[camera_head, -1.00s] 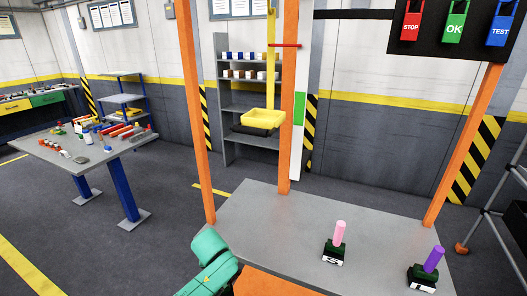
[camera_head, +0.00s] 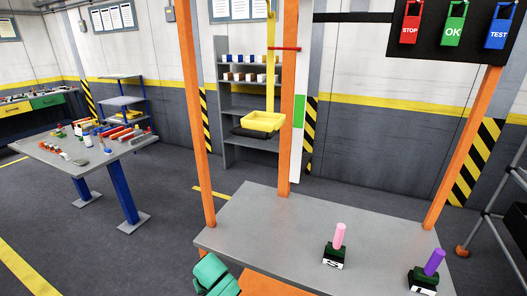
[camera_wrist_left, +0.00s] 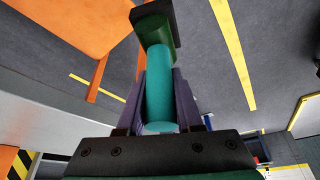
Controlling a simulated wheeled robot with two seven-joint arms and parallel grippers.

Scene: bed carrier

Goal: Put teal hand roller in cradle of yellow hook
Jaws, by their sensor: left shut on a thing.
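The teal hand roller (camera_wrist_left: 159,85) shows in the left wrist view, with a dark green and black block (camera_wrist_left: 153,28) at its far end. My left gripper (camera_wrist_left: 162,92) is shut on the roller's teal cylinder, with one finger on each side. The gripper and roller are not visible in the head view. The yellow hook (camera_head: 270,60) hangs beside an orange post in the head view. Its yellow cradle (camera_head: 263,121) is a shallow tray at the lower end; no roller shows in it. My right gripper is in neither view.
A grey table (camera_head: 270,235) stands in front between orange posts (camera_head: 197,120). A pink roller (camera_head: 338,240) and a purple roller (camera_head: 431,268) stand upright on it in dark bases. A board with red, green and blue tags (camera_head: 453,25) hangs upper right. A cluttered table (camera_head: 110,155) stands left.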

